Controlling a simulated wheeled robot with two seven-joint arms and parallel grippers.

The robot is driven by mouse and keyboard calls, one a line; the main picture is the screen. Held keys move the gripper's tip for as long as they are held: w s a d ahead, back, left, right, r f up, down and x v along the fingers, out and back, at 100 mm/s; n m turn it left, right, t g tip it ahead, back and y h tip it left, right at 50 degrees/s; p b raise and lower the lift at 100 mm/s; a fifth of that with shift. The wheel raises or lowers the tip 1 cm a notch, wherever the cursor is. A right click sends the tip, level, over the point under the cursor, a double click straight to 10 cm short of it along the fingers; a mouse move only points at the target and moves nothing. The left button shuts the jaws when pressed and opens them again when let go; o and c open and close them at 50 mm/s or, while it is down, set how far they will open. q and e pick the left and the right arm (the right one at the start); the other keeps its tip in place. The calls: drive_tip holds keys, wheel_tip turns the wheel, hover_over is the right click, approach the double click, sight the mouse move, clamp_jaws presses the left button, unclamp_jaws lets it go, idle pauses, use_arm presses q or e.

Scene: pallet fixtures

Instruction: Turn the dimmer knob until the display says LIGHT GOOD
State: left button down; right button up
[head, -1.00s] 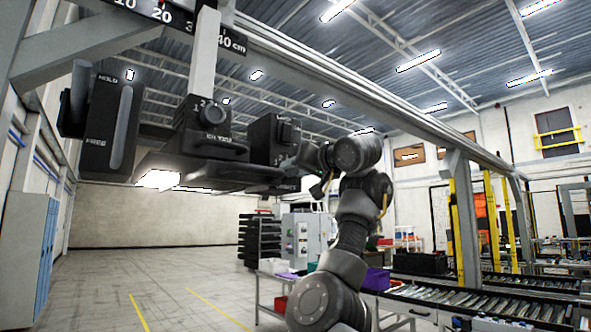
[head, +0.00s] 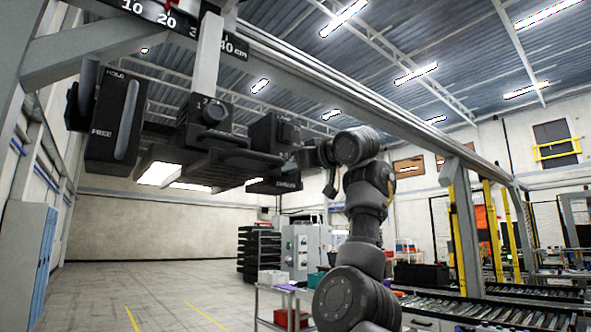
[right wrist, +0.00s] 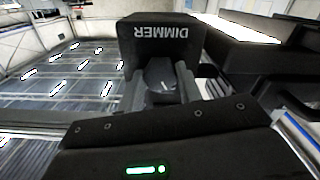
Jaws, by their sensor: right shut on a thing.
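The dimmer knob (right wrist: 158,74) is dark with a short white pointer mark, in the right wrist view. It sits below a black panel marked DIMMER (right wrist: 163,31), whose letters appear upside down there. My right gripper (right wrist: 162,84) is shut on the knob, with a finger at each side. In the head view my right gripper (head: 300,157) is up at the right end of the hanging fixtures, and the knob is hard to make out. A dark plate (head: 275,186) there carries small pale text that I cannot read. My left gripper is not in view.
A black box marked FREE (head: 114,118) and a unit with a numbered dial (head: 205,125) hang left of my right gripper. A bright lamp panel (head: 158,173) is below them. A steel beam (head: 340,95) runs overhead. The floor (head: 110,285) at lower left is clear.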

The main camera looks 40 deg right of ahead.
idle(0.4)
drive_tip(key=o, duration=1)
use_arm(q)
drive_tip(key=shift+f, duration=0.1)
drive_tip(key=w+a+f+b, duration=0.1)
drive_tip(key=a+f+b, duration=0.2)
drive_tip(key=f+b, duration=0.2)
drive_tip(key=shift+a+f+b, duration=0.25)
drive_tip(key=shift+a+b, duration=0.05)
drive_tip(key=shift+b, duration=0.3)
use_arm(e)
drive_tip(key=s, duration=1)
drive_tip(key=shift+s+a, duration=0.15)
drive_tip(key=shift+s, duration=0.25)
